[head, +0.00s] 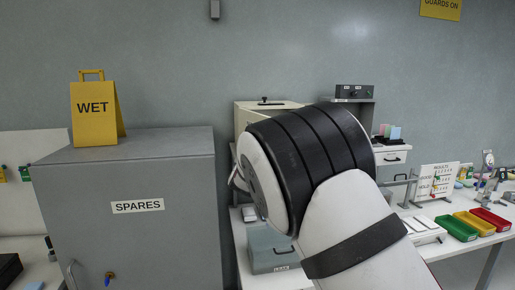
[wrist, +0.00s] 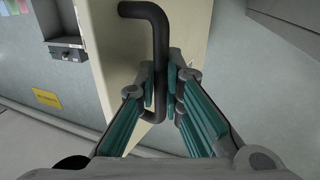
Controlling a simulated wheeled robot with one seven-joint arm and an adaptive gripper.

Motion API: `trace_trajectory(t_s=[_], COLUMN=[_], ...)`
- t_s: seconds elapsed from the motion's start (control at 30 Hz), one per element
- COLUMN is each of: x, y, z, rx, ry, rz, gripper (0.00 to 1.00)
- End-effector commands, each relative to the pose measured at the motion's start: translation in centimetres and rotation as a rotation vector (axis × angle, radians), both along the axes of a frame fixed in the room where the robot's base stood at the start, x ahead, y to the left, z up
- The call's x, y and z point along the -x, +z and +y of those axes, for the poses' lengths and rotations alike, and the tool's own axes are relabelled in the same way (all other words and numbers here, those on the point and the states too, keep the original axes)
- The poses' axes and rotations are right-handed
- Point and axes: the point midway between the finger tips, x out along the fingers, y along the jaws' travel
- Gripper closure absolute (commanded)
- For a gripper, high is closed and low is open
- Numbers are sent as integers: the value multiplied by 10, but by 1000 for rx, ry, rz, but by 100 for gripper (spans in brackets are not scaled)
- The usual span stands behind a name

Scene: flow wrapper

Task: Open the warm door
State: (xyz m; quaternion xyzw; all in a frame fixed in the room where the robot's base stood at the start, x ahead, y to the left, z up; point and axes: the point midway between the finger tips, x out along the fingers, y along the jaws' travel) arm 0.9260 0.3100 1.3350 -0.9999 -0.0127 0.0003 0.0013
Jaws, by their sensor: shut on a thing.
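In the wrist view a cream door panel (wrist: 188,28) carries a dark bar handle (wrist: 158,45). My gripper (wrist: 161,88) is shut on the handle, with its teal-padded fingers on both sides of the bar. No label shows on the panel there. In the head view a cream cabinet (head: 247,116) stands behind my arm, which hides most of its front. My gripper and the handle are hidden there. I cannot tell whether the door is ajar.
A grey SPARES cabinet (head: 135,185) with a yellow WET sign (head: 96,112) stands at left. A grey lidded box (head: 270,247) sits on the bench below my arm. Green, yellow and red bins (head: 474,224) and a small results board (head: 437,181) are at right.

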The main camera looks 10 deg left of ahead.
Motion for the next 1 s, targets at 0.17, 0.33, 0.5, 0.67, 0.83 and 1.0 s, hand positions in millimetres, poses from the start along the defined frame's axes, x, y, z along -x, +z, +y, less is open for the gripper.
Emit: trace_trajectory(t_s=[0.17,0.33,0.5,0.67,0.83,1.0], x=[0,-1,-1,-1,-1,1], y=[0,-1,0,0,0,0], z=[1,1,1,1,1,1], rx=[3,4,4,3,2,1], ry=[-20,-24,-24,-23,-23,-23], rz=[0,0,-1,-1,-1,-1], gripper=[100,100,100,82,82,82])
